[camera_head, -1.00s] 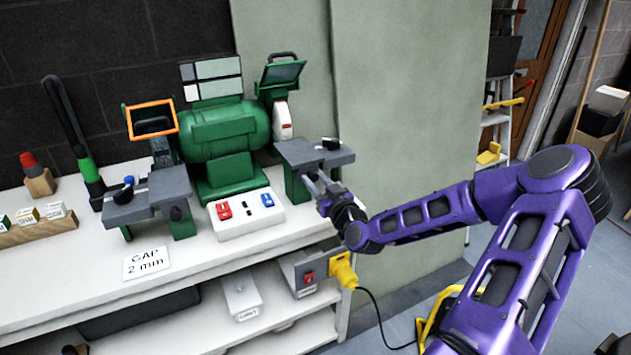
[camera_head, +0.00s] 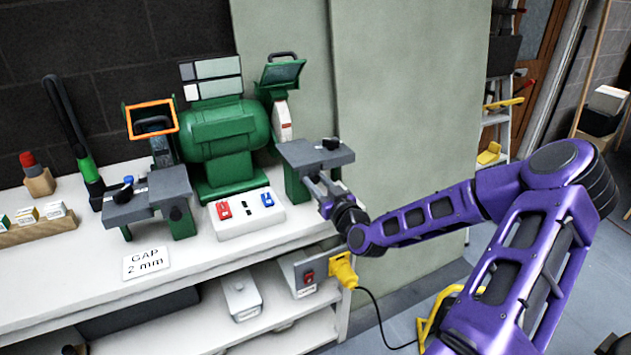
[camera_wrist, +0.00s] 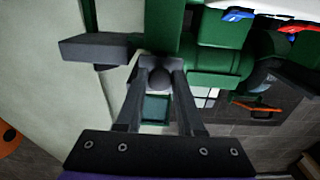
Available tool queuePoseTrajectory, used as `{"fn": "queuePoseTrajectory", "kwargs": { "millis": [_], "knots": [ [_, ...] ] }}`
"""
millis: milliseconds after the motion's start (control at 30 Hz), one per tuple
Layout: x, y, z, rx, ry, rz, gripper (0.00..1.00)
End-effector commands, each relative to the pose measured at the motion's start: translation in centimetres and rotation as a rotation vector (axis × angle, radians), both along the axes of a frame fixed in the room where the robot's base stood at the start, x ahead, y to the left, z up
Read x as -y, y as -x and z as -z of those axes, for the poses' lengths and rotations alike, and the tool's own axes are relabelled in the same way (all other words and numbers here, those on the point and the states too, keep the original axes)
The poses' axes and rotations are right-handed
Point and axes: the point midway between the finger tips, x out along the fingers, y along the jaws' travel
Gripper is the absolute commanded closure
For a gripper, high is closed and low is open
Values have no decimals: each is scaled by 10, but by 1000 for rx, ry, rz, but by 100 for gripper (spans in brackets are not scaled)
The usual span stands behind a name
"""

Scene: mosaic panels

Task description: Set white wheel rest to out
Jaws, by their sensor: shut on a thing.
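The white wheel (camera_head: 282,122) is at the right end of the green bench grinder (camera_head: 222,135). Its rest, a grey block (camera_head: 312,155) on a green bracket (camera_head: 295,188), stands in front of it and shows in the wrist view (camera_wrist: 100,47). A dark lever (camera_head: 331,143) sits on top of the rest's right part. My gripper (camera_head: 320,183) is just below the rest. In the wrist view its fingers (camera_wrist: 160,75) are closed around a grey rounded knob (camera_wrist: 159,79) under the rest. The gap between rest and wheel is too small to read.
A second rest (camera_head: 148,195) stands at the grinder's left wheel. A switch box (camera_head: 245,213) with red and blue switches and a "GAP 2 mm" card (camera_head: 146,262) lie on the white bench. A yellow plug (camera_head: 343,271) sits below my gripper. The green wall panel is close on the right.

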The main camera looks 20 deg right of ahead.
Motion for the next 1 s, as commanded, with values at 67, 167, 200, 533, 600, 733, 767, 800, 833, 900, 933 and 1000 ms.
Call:
{"fn": "queuePoseTrajectory", "kwargs": {
  "millis": [67,167,200,533,600,733,767,800,833,900,933,1000],
  "knots": [
    [0,8,1,-2,3,0,100],
    [1,11,0,0,0,0,100],
    [0,10,0,0,0,0,100],
    [0,11,1,-1,-1,0,33],
    [0,10,0,-1,-1,0,33],
    [0,10,0,-1,-1,0,33],
    [0,10,0,-1,-1,0,33],
    [1,10,0,-1,0,0,33],
    [1,11,0,-1,0,0,33],
    [1,15,0,-2,0,0,33],
    [1,18,0,-2,0,0,33],
    [2,28,0,-3,0,1,33]
  ]
}}
